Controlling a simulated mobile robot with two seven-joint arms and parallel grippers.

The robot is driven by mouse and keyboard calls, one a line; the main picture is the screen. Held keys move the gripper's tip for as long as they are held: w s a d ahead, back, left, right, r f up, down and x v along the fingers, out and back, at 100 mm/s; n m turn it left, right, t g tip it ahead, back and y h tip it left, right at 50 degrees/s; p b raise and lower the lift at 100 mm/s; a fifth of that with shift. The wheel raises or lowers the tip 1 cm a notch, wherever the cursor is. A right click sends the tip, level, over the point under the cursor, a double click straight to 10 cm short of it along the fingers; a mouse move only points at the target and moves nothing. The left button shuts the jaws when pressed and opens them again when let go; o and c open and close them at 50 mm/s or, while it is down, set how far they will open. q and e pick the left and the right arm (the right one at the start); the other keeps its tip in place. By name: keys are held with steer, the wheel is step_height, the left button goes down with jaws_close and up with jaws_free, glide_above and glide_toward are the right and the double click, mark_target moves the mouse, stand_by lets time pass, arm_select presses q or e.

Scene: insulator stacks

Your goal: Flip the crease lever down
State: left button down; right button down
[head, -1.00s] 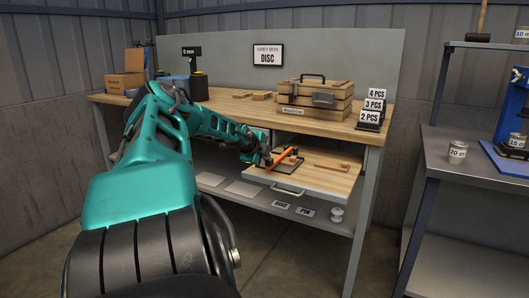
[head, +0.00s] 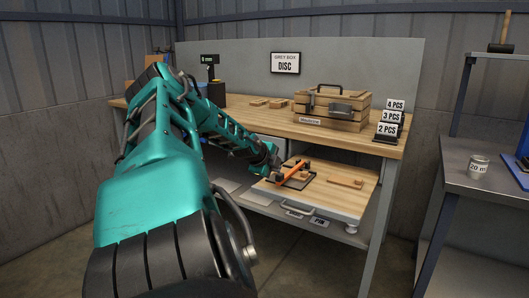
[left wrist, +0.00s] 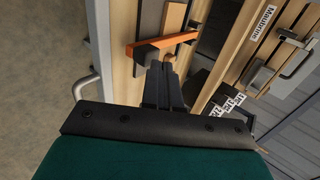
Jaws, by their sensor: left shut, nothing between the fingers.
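The crease lever is an orange bar (head: 294,173) with dark ends, mounted on a dark plate (head: 299,184) on the pulled-out wooden shelf. It lies low across the plate; whether it rests fully flat I cannot tell. My left gripper (head: 275,176) is shut and empty at the near left end of the lever. In the left wrist view, the shut fingertips (left wrist: 164,67) are close beside the orange bar (left wrist: 180,38) and its black end (left wrist: 146,52). Whether they touch it I cannot tell. My right gripper is not in view.
The shelf (head: 334,201) has a front handle and carries a small wooden piece (head: 345,182). The bench top (head: 255,114) above it holds a wooden box (head: 331,108) and number signs (head: 388,129). A grey side table (head: 483,183) stands at the right.

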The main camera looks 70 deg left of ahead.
arm_select(q)
steer(key=p+v, duration=0.1)
steer(key=v, duration=0.7)
steer(key=shift+r, duration=0.65)
steer(key=shift+w, duration=0.1)
